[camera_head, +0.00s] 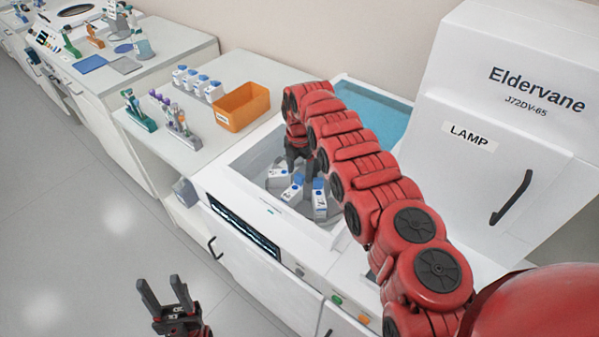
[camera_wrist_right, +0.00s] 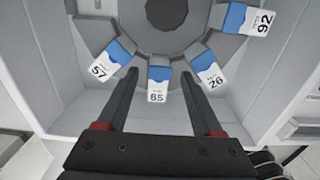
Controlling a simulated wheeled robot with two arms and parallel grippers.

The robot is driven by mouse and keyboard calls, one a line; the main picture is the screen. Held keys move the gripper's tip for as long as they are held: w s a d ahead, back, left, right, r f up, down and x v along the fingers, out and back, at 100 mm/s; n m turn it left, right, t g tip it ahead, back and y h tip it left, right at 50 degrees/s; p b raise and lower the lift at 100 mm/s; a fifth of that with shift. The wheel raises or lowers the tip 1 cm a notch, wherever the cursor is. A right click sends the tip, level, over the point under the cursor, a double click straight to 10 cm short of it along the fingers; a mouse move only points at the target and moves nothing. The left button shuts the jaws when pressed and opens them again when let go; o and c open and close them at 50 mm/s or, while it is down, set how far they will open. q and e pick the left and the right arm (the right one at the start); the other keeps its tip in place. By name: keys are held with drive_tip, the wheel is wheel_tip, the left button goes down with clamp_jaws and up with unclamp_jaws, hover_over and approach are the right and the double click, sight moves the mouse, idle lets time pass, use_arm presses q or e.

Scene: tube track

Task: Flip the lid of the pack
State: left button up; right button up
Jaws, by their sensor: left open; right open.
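Several white packs with blue tops sit around a grey rotor (camera_wrist_right: 150,35) in the open basin of the white machine. In the right wrist view they read 57 (camera_wrist_right: 110,62), 65 (camera_wrist_right: 158,84), 26 (camera_wrist_right: 207,70) and 92 (camera_wrist_right: 248,20). My right gripper (camera_wrist_right: 160,73) is open, with one finger on each side of pack 65; I cannot tell whether they touch it. In the head view my right gripper (camera_head: 298,162) reaches down into the basin and partly hides the packs (camera_head: 319,200). My left gripper (camera_head: 161,287) is open and empty above the floor.
The basin walls (camera_head: 233,168) surround the rotor closely. A blue-tinted panel (camera_head: 375,108) stands behind. An orange bin (camera_head: 241,107), a row of similar packs (camera_head: 197,82) and tube racks (camera_head: 179,128) stand on the left bench. A tall white Eldervane cabinet (camera_head: 500,150) is at right.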

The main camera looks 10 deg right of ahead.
drive_tip(key=shift+f, duration=1.3)
clamp_jaws()
